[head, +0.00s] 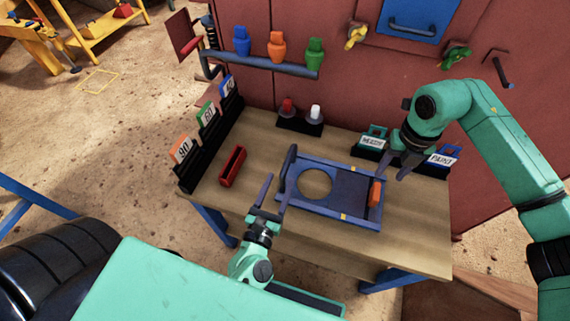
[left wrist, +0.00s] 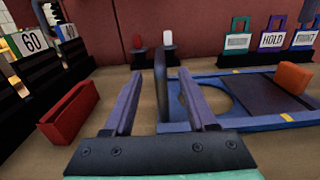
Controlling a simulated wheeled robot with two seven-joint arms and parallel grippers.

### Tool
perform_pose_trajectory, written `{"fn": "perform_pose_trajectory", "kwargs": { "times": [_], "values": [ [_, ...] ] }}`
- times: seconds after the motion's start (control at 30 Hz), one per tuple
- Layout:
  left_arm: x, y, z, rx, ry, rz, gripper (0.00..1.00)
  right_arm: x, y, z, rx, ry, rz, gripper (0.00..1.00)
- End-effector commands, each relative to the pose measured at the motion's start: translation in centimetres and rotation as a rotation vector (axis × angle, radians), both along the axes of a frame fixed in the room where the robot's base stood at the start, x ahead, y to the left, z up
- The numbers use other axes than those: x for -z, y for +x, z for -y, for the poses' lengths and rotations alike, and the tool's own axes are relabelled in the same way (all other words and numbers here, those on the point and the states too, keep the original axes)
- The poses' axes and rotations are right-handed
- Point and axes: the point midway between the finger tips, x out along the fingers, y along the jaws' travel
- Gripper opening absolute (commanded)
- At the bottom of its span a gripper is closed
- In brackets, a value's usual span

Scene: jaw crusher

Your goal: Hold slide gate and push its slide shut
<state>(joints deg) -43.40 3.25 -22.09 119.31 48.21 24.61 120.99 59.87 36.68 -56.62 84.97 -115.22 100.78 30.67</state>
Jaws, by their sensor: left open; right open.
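The slide gate is a blue frame (head: 330,212) lying flat on the table. It has a round opening at its left and a dark upright handle (head: 290,162) at its left end. Its slide (head: 350,190) sits at the right, with an orange block (head: 375,192) on it, and the opening shows uncovered. My left gripper (head: 277,187) is open at the gate's left end. In the left wrist view the handle (left wrist: 161,75) appears between the open fingers; contact is not clear. My right gripper (head: 394,170) is open and empty, pointing down above the gate's far right corner.
A red tray (head: 232,166) lies left of the gate. Black racks with number cards (head: 183,150) line the left edge. Tag holders, including a PAINT tag (head: 444,157), stand at the back right. The table's front right (head: 420,240) is clear.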

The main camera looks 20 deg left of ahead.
Motion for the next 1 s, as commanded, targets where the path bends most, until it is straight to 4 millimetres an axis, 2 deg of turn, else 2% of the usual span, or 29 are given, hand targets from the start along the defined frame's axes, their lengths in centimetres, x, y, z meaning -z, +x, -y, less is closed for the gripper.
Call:
{"fn": "perform_pose_trajectory", "kwargs": {
  "times": [0.1,0.3,0.43,0.67,0.7,0.83,1.0],
  "values": [
    [-0.1,3.1,0.0,-0.004,-0.002,0.004,0.57,0.0,0.0,0.0,0.0,0.0,0.0,0.5],
    [0.0,7.2,0.0,-0.001,0.0,0.001,0.57,0.0,0.0,0.0,0.0,0.0,0.0,0.5],
    [0.0,8.3,0.0,0.001,0.001,-0.001,0.57,0.0,0.0,0.0,0.0,0.0,0.0,0.5],
    [0.1,8.4,0.0,0.002,0.002,-0.002,0.57,0.0,0.0,0.0,0.0,0.0,0.0,0.5],
    [0.1,8.4,0.0,0.002,0.002,-0.002,0.49,0.0,0.0,0.0,0.0,0.0,0.0,0.5],
    [0.1,8.4,0.0,0.002,0.002,-0.002,0.0,0.0,0.0,0.0,0.0,0.0,0.0,0.5],
    [0.1,8.4,0.0,0.002,0.002,-0.002,0.0,0.0,0.0,0.0,0.0,0.0,0.0,0.5]
  ]
}}
